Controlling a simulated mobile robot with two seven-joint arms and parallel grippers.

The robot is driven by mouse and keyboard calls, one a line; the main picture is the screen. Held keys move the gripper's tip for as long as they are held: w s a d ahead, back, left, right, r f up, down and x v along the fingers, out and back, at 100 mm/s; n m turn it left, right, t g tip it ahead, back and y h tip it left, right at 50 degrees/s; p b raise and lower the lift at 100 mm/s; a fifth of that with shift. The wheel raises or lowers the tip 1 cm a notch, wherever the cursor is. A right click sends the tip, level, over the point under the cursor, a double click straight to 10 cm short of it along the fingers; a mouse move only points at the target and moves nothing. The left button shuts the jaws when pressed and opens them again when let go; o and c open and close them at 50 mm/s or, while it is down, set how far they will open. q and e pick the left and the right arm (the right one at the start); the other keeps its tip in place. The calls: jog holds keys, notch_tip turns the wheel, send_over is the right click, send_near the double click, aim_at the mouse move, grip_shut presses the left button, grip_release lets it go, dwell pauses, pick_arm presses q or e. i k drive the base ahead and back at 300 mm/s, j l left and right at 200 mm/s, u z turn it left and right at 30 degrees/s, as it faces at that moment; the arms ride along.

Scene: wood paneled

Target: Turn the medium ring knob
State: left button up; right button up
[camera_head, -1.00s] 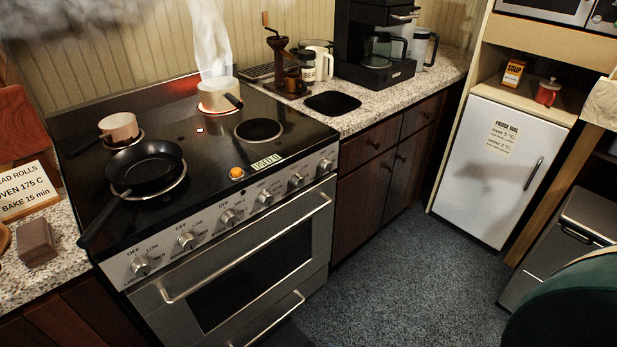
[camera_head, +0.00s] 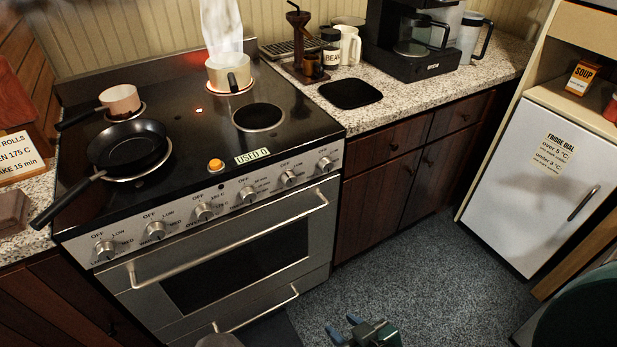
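The stove front (camera_head: 128,262) carries a slanting row of several round silver knobs. The first three from the left are one knob (camera_head: 105,250), a second (camera_head: 156,231) and a third (camera_head: 204,211). OFF and LOW show around some of them, but the smaller labels are too blurred to tell which is the medium ring knob. My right gripper (camera_head: 345,328) is at the bottom edge, with blue fingertips apart and nothing seen between them. It is over the floor, well short of the knobs. My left gripper is not in view.
A black pan (camera_head: 127,146) and a small pot (camera_head: 121,101) stand at the stove's left. A steaming pot (camera_head: 230,72) sits on a red-glowing ring. An oven handle (camera_head: 235,243) projects below the knobs. Carpet (camera_head: 420,275) is clear between stove and fridge (camera_head: 535,190).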

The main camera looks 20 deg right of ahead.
aim_at(288, 177)
jog(key=i+l, duration=0.1)
jog(key=l, duration=0.55)
jog(key=i+l, duration=0.1)
jog(key=l, duration=0.5)
jog(key=i+l, duration=0.1)
jog(key=l, duration=0.55)
jog(key=i+l, duration=0.1)
jog(key=l, duration=0.55)
